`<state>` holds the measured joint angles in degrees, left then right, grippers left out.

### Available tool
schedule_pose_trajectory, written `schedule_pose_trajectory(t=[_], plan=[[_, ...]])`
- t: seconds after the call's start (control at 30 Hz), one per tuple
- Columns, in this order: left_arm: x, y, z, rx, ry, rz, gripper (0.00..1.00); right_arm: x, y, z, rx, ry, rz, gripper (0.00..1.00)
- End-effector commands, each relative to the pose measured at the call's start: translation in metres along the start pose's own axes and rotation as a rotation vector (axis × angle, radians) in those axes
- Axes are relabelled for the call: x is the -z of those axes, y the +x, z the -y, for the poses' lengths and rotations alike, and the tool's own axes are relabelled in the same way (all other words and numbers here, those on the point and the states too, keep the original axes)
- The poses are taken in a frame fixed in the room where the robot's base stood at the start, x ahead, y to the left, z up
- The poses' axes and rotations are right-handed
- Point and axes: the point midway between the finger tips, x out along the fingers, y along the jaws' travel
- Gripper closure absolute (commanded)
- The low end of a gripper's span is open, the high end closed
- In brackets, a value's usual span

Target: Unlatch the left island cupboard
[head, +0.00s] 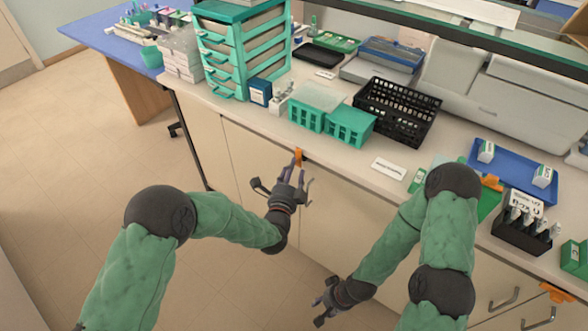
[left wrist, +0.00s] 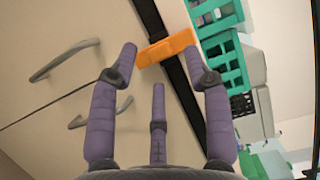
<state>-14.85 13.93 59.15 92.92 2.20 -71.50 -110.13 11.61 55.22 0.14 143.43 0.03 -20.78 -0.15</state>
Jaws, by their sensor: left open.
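The left island cupboard (head: 245,155) is a pale door front under the white counter. An orange latch (head: 298,156) sits at its top edge, just below the counter. It also shows in the left wrist view (left wrist: 166,47), lying across a dark strip. My left gripper (head: 284,180) is open and empty in front of the latch. In the left wrist view the latch lies between and just beyond the two outer fingertips (left wrist: 160,62); contact cannot be told. My right gripper (head: 325,303) hangs low, away from the latch, with fingers spread and nothing in them.
The counter (head: 345,160) holds teal baskets (head: 348,125), a black crate (head: 397,110), a drawer tower (head: 240,50) and a blue tray (head: 515,172). Another orange latch (head: 556,292) is at far right. Bar handles (left wrist: 63,60) project from the cupboard fronts. The floor at left is clear.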

Motion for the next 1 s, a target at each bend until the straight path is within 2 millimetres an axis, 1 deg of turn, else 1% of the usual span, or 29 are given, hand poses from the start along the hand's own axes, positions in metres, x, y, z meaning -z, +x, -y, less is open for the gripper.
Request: schedule_pose_trajectory(t=[0.03,0.2,0.33,0.57,0.6,0.67,0.7,0.73,1.0], plan=[[0.000,0.007,-0.002,0.000,0.000,0.000,0.51,0.000,0.004,-0.001,0.000,0.000,0.000,0.60],[0.000,0.021,-0.001,0.000,-0.001,0.001,0.51,0.000,0.008,-0.003,0.000,0.000,0.000,0.60],[0.000,0.025,-0.001,-0.001,-0.001,0.000,0.51,0.000,0.008,-0.003,0.000,0.000,0.000,0.60],[0.000,0.025,0.000,-0.002,-0.001,0.000,0.51,0.000,0.008,-0.003,0.000,0.000,0.000,0.60],[0.000,0.025,0.000,-0.002,-0.001,0.000,0.62,0.000,0.008,-0.003,0.000,0.000,0.000,0.60],[0.000,0.025,0.000,-0.002,-0.001,0.000,0.79,0.000,0.008,-0.003,0.000,0.000,0.000,0.60],[0.000,0.025,0.000,-0.002,-0.001,0.000,0.91,0.000,0.008,-0.003,0.000,0.000,0.000,0.60],[0.000,0.025,0.000,-0.002,-0.001,0.000,0.99,0.000,0.008,-0.003,0.000,0.000,0.000,0.60],[0.000,0.025,0.000,-0.005,-0.009,0.001,1.00,0.000,0.007,-0.003,0.000,0.000,0.000,0.60]])
